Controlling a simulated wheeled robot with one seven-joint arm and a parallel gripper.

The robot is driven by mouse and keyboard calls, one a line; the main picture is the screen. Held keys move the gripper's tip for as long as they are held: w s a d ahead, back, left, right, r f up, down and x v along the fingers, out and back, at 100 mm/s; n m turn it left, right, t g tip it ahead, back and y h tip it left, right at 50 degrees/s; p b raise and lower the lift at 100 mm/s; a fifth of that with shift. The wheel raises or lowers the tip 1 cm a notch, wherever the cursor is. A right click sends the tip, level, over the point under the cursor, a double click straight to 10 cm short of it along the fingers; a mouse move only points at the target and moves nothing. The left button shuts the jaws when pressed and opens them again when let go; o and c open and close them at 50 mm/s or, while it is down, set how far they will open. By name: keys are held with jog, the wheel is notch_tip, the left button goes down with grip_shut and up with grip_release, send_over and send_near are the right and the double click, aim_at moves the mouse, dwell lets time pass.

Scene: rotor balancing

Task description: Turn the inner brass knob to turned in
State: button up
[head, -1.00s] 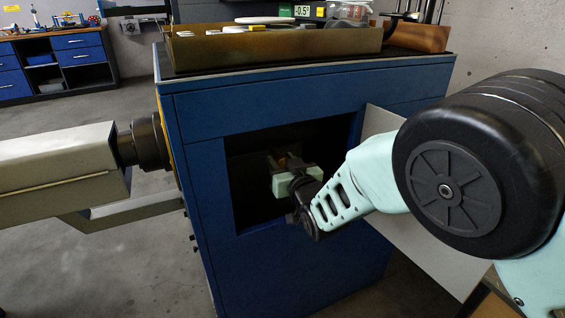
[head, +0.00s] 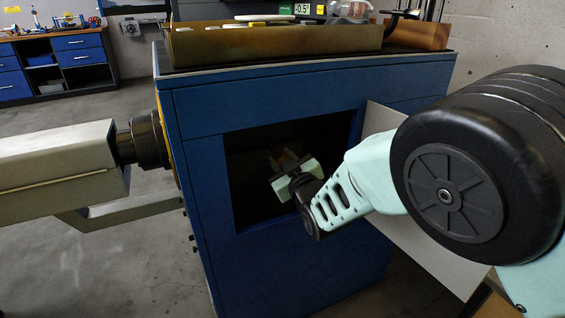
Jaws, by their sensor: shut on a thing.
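The inner brass knob (head: 287,158) shows as a small brownish-gold patch inside the dark opening of the blue cabinet. My gripper (head: 284,163) reaches into this opening, its pale green body (head: 296,179) tilted in the picture. It is shut on the knob. The fingers and most of the knob are dark and partly hidden by the gripper body, so the knob's exact turn cannot be read.
A light open door panel (head: 420,245) stands at right. A brass-coloured tray (head: 230,46) sits on top. A grey beam (head: 60,160) juts out at left.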

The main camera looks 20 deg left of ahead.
jog(key=n+b, duration=0.1)
jog(key=n, duration=0.5)
jog(key=shift+f+n, duration=0.1)
jog(key=shift+n, duration=0.2)
jog(key=n, duration=0.5)
jog(key=shift+b, duration=0.4)
jog(key=shift+n, duration=0.3)
jog(key=o, duration=1)
jog(key=shift+c, duration=0.2)
jog(key=p+v, duration=0.2)
jog(key=v, duration=1.5)
jog(key=shift+d+p, duration=0.35)
jog(key=shift+p, duration=0.05)
